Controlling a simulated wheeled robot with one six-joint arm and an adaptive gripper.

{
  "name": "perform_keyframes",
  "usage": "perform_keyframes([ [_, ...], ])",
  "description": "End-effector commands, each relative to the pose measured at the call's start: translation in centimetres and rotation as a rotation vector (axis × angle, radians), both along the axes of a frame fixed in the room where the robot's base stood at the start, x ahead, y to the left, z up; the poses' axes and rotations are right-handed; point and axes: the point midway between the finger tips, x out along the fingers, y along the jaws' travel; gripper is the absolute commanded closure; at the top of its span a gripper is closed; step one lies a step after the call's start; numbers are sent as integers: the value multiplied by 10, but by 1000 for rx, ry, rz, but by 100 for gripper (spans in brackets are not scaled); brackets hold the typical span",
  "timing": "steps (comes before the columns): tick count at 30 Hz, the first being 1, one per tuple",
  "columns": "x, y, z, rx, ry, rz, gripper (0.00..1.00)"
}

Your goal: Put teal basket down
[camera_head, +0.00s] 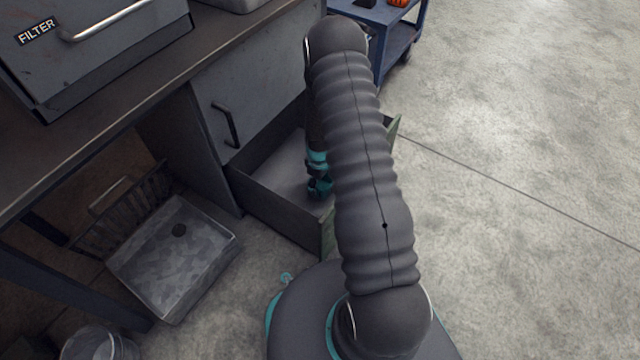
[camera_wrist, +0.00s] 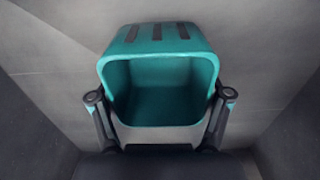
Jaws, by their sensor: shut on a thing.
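The teal basket (camera_wrist: 190,45) is in the middle of the wrist view, with its open mouth towards the camera and dark slots in its far wall. It looks empty. My gripper (camera_wrist: 160,98) has one finger on each side of the basket and is shut on it. The basket is inside the open drawer (camera_head: 278,222), over the drawer's grey floor. I cannot tell whether its base touches that floor. In the head view my arm covers much of the drawer, and only a small teal part shows beside it.
The cabinet (camera_head: 255,75) with a dark handle stands behind the drawer. A metal sink-like basin (camera_head: 175,265) lies at the lower left, near a clear bucket (camera_head: 97,343). A blue cart (camera_head: 400,40) stands at the top. The floor at the right is clear.

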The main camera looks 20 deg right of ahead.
Motion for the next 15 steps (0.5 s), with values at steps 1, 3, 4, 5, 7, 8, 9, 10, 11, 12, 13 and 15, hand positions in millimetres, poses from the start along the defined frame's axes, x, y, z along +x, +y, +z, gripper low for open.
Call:
perform_keyframes([
  [1, 1, 0, -1, 0, -1, 0, 63],
  [3, 1, 0, -1, -1, -3, 0, 63],
  [4, 1, 0, -1, -1, -3, 0, 63],
  [5, 1, 0, -1, -1, -3, 0, 63],
  [7, 1, 0, -1, 0, -1, 0, 63],
  [8, 1, 0, -2, 0, -1, 0, 63],
  [9, 1, 0, -3, 0, -1, 0, 63],
  [10, 1, 0, -4, 0, -1, 0, 63],
  [11, 1, 0, -5, 0, -1, 0, 63],
  [12, 1, 0, -4, 0, -1, 0, 15],
  [13, 1, 0, -4, 0, -1, 0, 8],
  [15, 1, 0, -4, 0, -1, 0, 0],
])
